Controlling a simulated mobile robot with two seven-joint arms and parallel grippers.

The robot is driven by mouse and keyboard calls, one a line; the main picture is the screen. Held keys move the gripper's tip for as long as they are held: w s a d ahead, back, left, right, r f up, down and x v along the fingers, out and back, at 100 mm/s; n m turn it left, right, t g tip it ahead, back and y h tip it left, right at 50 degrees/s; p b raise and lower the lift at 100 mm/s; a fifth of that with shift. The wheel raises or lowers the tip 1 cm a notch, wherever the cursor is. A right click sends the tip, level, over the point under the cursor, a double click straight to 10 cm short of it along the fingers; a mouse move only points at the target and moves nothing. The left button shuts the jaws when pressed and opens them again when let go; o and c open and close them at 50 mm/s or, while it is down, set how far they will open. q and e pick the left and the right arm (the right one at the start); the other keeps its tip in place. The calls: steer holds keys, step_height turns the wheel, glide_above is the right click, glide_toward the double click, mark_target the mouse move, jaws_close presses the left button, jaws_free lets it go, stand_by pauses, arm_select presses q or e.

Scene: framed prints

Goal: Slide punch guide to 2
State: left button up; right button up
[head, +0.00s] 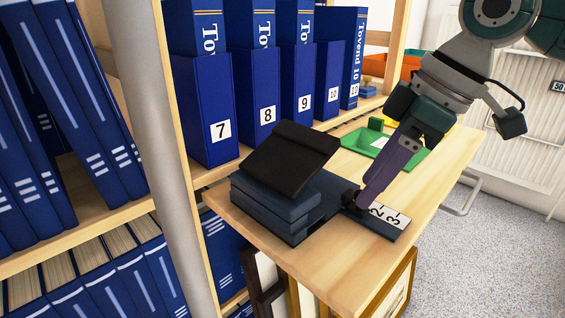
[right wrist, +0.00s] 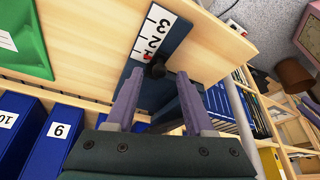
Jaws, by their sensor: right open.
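The dark blue hole punch (head: 275,205) stands on the wooden table, its black lever tilted up. Its flat guide rail (head: 385,224) sticks out to the right, with a white number strip (head: 391,215) on which 2 and 3 are readable. In the right wrist view the strip (right wrist: 155,32) also shows 3 and 2, with a small red mark just below the 2. The dark guide knob (right wrist: 156,70) sits near that mark. My right gripper (head: 362,204) is open at the rail, its fingertips on either side of the knob in the wrist view (right wrist: 157,78). My left gripper is out of view.
A green tray (head: 385,148) lies behind the rail on the table. Numbered blue binders (head: 208,110) stand on the shelf at the back left. A grey post (head: 150,120) rises at the left. The table's front right is clear.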

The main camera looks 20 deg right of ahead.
steer(key=shift+w+a+f, duration=0.15)
steer(key=shift+w+f, duration=0.05)
steer(key=shift+f, duration=0.25)
steer(key=shift+c, duration=0.2)
jaws_close()
stand_by(0.9)
